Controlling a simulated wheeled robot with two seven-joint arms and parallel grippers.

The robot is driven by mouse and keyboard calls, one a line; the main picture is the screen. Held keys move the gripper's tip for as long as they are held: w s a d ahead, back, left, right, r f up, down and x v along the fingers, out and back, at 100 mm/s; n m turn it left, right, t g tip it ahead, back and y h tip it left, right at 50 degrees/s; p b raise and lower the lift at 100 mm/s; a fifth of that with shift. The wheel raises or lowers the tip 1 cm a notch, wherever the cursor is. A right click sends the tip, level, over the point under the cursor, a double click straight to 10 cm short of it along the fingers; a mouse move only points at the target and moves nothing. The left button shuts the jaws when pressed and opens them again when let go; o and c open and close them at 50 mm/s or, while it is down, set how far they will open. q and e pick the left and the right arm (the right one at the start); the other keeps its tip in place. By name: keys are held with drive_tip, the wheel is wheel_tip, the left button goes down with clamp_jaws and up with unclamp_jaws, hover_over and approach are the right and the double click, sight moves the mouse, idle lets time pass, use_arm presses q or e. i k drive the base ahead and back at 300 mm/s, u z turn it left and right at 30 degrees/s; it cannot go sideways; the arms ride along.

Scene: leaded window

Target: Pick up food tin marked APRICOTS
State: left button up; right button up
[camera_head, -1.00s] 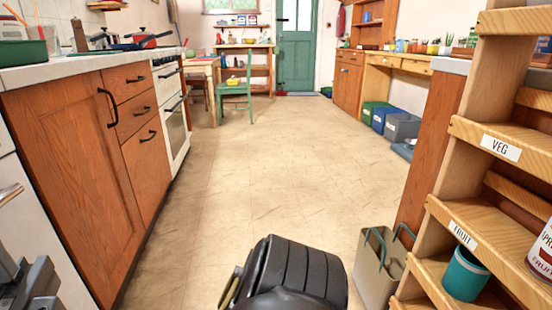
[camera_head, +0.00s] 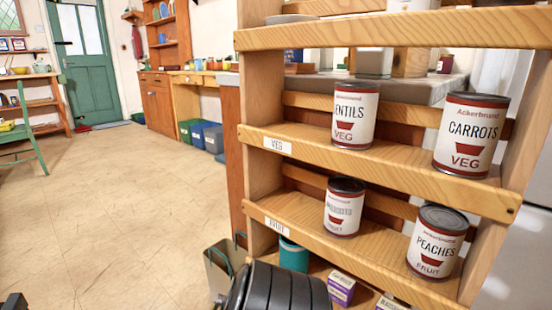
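The tins stand on a wooden shelf rack (camera_head: 380,165) at the right. On the FRUIT shelf, a tin (camera_head: 343,207) with a dark lid and a white and dark red label stands at the left; its name is too blurred to read. A PEACHES tin (camera_head: 437,243) stands to its right. On the VEG shelf above are a LENTILS tin (camera_head: 355,115) and a CARROTS tin (camera_head: 470,136). I cannot read APRICOTS on any tin. Only a dark sliver, perhaps of my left gripper (camera_head: 14,301), shows in the lower left corner.
A teal container (camera_head: 293,255) and a purple-and-white box (camera_head: 341,289) sit low in the rack. The top shelf holds a partly cut-off tin (camera_head: 410,5).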

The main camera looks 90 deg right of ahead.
sight(345, 194)
drive_tip(key=z, duration=0.7)
drive_tip(key=i, duration=0.95)
drive_tip(key=z, duration=3.55)
